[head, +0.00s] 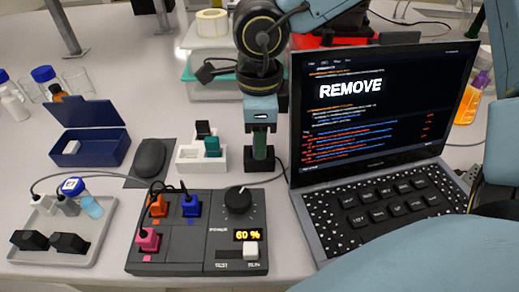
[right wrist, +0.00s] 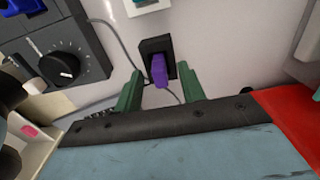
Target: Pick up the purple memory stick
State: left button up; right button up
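The purple memory stick (right wrist: 158,72) stands in a small black holder (right wrist: 157,46) in the right wrist view. In the head view the stick is hidden behind my right gripper (head: 259,160). That gripper points down at the table between the white holder and the laptop. In the right wrist view its green fingers (right wrist: 160,72) are apart, one on each side of the stick, with a gap visible on both sides. My left gripper does not show in either view.
The laptop (head: 370,176), its screen reading REMOVE, stands close to the right of the gripper. A control box (head: 190,262) with a dial and coloured plugs lies in front. A white holder (head: 188,163) and a dark mouse (head: 149,158) are to the left. A grey tray (head: 92,252) sits front left.

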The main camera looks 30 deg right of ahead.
grip_shut()
jog(key=shift+r, duration=0.1)
dwell(0.3)
